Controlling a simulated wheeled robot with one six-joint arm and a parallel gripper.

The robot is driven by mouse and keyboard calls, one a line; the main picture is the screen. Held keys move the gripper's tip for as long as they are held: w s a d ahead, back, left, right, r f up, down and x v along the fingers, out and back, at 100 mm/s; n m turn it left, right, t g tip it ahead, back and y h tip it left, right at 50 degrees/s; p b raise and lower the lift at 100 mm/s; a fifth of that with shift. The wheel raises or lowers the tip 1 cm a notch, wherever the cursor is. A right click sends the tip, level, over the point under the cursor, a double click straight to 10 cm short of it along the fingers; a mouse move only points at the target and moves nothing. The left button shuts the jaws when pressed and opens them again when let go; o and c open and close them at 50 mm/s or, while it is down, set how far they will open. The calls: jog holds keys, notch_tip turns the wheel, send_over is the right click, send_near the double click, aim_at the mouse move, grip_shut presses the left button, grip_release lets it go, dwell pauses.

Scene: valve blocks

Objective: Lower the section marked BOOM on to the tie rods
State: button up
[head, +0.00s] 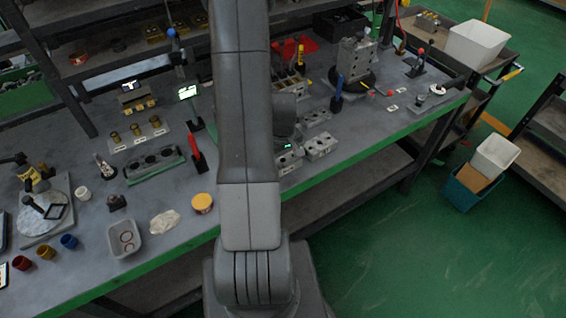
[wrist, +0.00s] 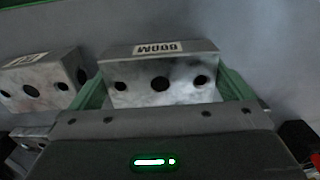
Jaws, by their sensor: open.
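The section marked BOOM (wrist: 160,78) is a grey metal block with a dark central hole and smaller holes either side. Its label reads upside down in the wrist view. My gripper (wrist: 165,90) is open, its green fingers on either side of this block; contact is unclear. In the head view my arm hides most of the gripper, and I cannot tell which of the grey blocks (head: 320,146) is BOOM. A grey block assembly (head: 354,58) stands upright on a round dark base at the back of the bench. I cannot make out the tie rods clearly.
Another labelled block (wrist: 42,80) sits close to the left of BOOM in the wrist view. A blue-handled tool (head: 337,95) and a red-and-yellow screwdriver (head: 378,90) are near the assembly. A grey tray (head: 125,238) and a yellow-lidded tub (head: 202,203) are left of my arm.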

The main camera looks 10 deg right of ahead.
jog(key=c, duration=0.9)
